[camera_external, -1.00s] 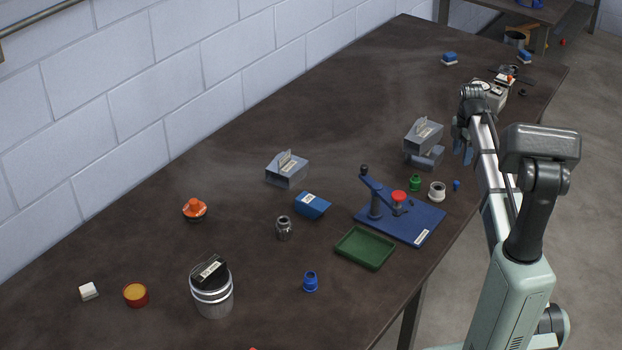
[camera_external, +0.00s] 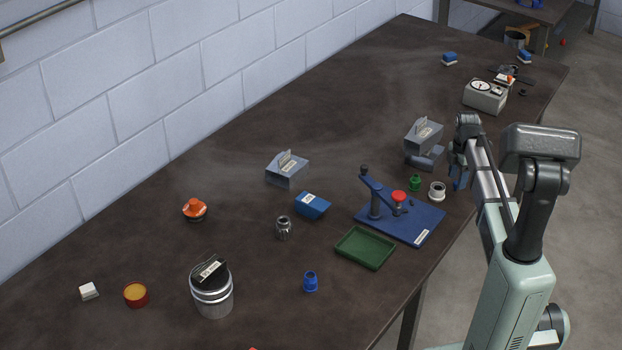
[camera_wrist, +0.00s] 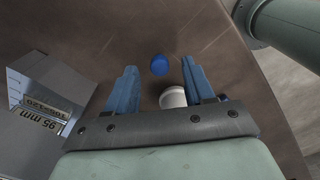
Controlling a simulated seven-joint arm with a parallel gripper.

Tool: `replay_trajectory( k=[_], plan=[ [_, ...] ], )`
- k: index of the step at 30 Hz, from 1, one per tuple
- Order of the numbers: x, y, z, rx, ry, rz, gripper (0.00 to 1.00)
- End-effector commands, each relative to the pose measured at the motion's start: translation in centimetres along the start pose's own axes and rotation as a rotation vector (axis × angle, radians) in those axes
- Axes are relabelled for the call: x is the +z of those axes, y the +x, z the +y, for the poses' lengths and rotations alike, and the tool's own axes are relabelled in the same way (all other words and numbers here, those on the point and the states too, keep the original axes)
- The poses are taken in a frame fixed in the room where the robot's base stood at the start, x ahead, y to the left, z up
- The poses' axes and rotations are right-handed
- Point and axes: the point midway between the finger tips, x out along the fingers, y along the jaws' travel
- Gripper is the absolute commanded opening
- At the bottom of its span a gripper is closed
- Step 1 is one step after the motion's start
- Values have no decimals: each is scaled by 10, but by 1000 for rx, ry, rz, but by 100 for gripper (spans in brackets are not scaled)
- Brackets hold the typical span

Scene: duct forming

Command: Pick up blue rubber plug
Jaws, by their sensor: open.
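The blue rubber plug (camera_wrist: 159,64) shows in the wrist view as a small rounded blue piece on the brown table. It lies between and slightly ahead of my blue fingertips. My gripper (camera_wrist: 160,72) is open and empty, with one finger on each side of the plug's line. In the external view my gripper (camera_external: 460,178) is pointed down near the table's right edge, and it hides the plug there. I cannot tell the exact height of the fingertips above the plug.
A white ring-like cup (camera_wrist: 173,97) sits close to the right finger; it also shows in the external view (camera_external: 437,191). A green plug (camera_external: 415,183), grey blocks (camera_external: 423,136) and a blue press (camera_external: 417,228) stand nearby. The table edge is close on the right.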

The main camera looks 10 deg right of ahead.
Motion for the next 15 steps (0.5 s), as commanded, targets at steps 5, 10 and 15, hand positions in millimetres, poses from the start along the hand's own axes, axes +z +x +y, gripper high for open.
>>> replay_trajectory(
  k=[5,10,15],
  plan=[
    [0,22,0,-1,0,0,53],
    [0,27,0,-1,0,0,53],
    [0,27,0,0,0,0,50]
  ],
)
